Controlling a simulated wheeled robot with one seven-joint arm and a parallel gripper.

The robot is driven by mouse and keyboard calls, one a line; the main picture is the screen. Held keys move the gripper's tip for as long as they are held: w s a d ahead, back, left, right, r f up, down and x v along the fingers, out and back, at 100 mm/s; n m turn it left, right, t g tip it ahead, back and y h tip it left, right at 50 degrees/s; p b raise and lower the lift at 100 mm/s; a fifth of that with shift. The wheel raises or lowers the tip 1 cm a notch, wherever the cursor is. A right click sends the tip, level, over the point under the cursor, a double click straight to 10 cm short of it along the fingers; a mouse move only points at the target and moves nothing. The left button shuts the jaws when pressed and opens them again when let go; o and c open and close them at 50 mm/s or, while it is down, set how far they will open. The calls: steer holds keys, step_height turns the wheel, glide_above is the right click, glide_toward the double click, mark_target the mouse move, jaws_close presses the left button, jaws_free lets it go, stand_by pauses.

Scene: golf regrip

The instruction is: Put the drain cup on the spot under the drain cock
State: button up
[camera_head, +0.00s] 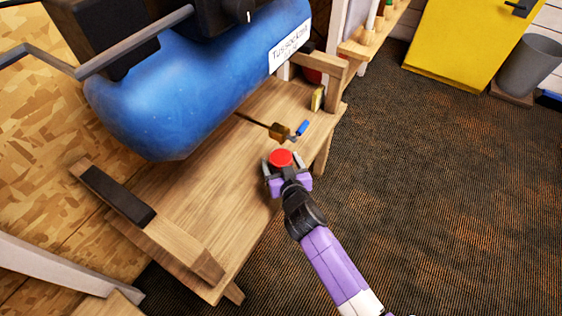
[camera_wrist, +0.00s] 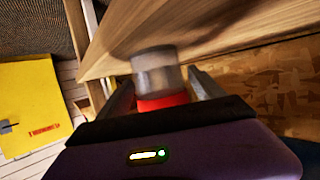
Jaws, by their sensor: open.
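The drain cup (camera_head: 281,158) shows a red top at the front edge of the wooden bench. In the wrist view it is a grey cylinder (camera_wrist: 155,66) with a red part (camera_wrist: 162,102) nearer me. My gripper (camera_head: 285,168) is open, with one finger on each side of the cup; in the wrist view its fingers (camera_wrist: 160,85) flank the cup. I cannot tell whether they touch it. The brass drain cock (camera_head: 279,131) with a blue handle (camera_head: 302,128) sticks out from under the blue tank (camera_head: 200,75), just beyond the cup. I cannot make out the marked spot.
The bench top (camera_head: 215,195) is bare at front left. A dark block (camera_head: 118,195) lies on a wooden rail at the left. A small yellow block (camera_head: 317,98) stands right of the cock. A yellow cabinet (camera_head: 465,40) and grey bin (camera_head: 530,68) are far right; the floor between is open.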

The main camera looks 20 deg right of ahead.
steer(key=p+v, duration=0.2)
steer(key=v, duration=1)
steer(key=shift+p, duration=0.3)
steer(key=shift+r, duration=0.1)
steer(key=s+a+r+y, duration=0.2)
steer(key=s, duration=1.6)
steer(key=s+d+r+n+t, duration=0.1)
steer(key=s+d+r, duration=0.2)
steer(key=s+r, duration=1.1)
steer(key=shift+s+d+n, duration=0.3)
steer(key=shift+d+n, duration=0.1)
steer(key=shift+r, duration=0.1)
